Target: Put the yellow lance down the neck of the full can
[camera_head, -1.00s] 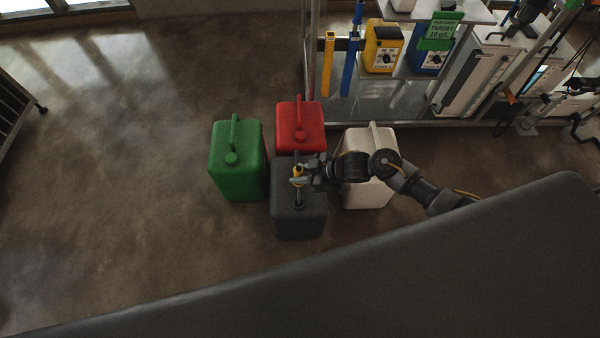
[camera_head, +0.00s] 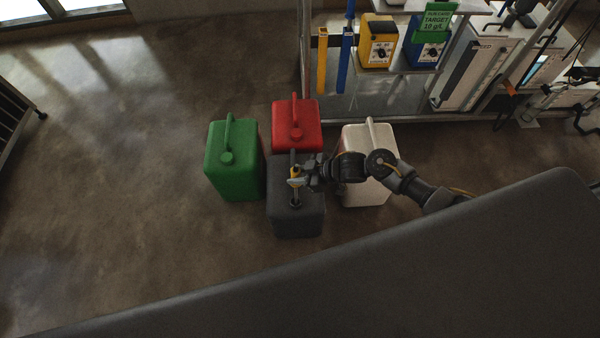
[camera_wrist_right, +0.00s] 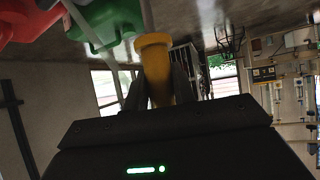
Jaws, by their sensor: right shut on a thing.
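My right gripper (camera_head: 297,181) is shut on the yellow lance (camera_head: 294,170) above the top of a dark grey can (camera_head: 297,222). In the right wrist view the lance's yellow grip (camera_wrist_right: 154,60) stands between the two fingers, with a thin pale rod running on from it. In the head view the gripper hides part of the lance and can top. A dark round part shows on the can's top just below the lance; I cannot tell whether the lance is in the neck. I cannot tell from the pictures which can is full. My left gripper is out of view.
A green can (camera_head: 232,175) stands to the left, a red can (camera_head: 296,130) behind, and a white can (camera_head: 368,188) to the right under my arm.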

